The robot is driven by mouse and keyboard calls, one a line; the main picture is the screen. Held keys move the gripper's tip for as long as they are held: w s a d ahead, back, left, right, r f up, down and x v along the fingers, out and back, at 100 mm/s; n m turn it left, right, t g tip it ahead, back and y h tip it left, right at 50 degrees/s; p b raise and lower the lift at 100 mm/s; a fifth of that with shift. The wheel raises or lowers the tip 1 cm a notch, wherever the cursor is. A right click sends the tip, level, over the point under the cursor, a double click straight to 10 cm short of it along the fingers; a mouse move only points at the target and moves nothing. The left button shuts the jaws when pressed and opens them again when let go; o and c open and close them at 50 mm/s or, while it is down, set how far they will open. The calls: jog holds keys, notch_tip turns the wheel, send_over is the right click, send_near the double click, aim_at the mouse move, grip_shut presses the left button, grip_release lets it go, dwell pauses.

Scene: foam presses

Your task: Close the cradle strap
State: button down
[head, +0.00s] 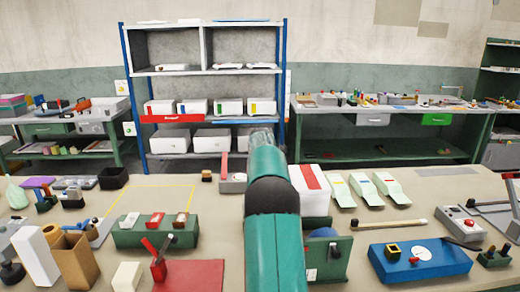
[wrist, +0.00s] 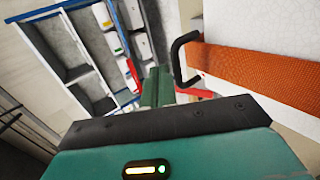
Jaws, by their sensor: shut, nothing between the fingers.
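An orange woven strap (wrist: 250,72) lies across a white block in the wrist view. A black loop handle (wrist: 182,58) is at its left end. In the head view a white block (head: 318,202) with a red-orange stripe (head: 309,177) stands just right of my arm; it looks like the same block. My gripper's green fingers (wrist: 157,88) are shut and empty, just left of the black loop and apart from it as far as I can tell. In the head view my teal arm hides the fingers and part of the block. The cradle and its catch cannot be made out.
The bench (head: 370,265) is crowded. A green holder (head: 155,232) and red plate (head: 195,275) lie left of my arm. A blue tray (head: 420,262) and pale wedges (head: 365,190) lie right. A blue-posted shelf (head: 205,75) stands behind.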

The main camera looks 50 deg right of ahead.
jog(key=v, duration=1.3)
jog(key=shift+a, duration=0.2)
jog(key=shift+s+r, duration=0.1)
jog(key=s+a+r+m+y, duration=0.1)
jog(key=a+m+y, duration=0.1)
jog(key=a, duration=1.6)
jog(key=s+a+r+m+y, duration=0.1)
jog(key=s+a+m+y, duration=0.15)
jog(key=a, duration=1.55)
jog(key=s+a+f+m+y, duration=0.2)
jog(key=s+a+f, duration=0.3)
jog(key=s+a, duration=0.4)
jog(key=s+a+f+m+g+y, duration=0.1)
jog(key=s+a+f+y, duration=0.1)
jog(key=s+a+f, duration=0.3)
jog(key=s+a, duration=0.4)
jog(key=a, duration=0.3)
jog(key=shift+s+m+g, duration=0.3)
jog(key=shift+s+m, duration=0.05)
jog(key=shift+s, duration=0.05)
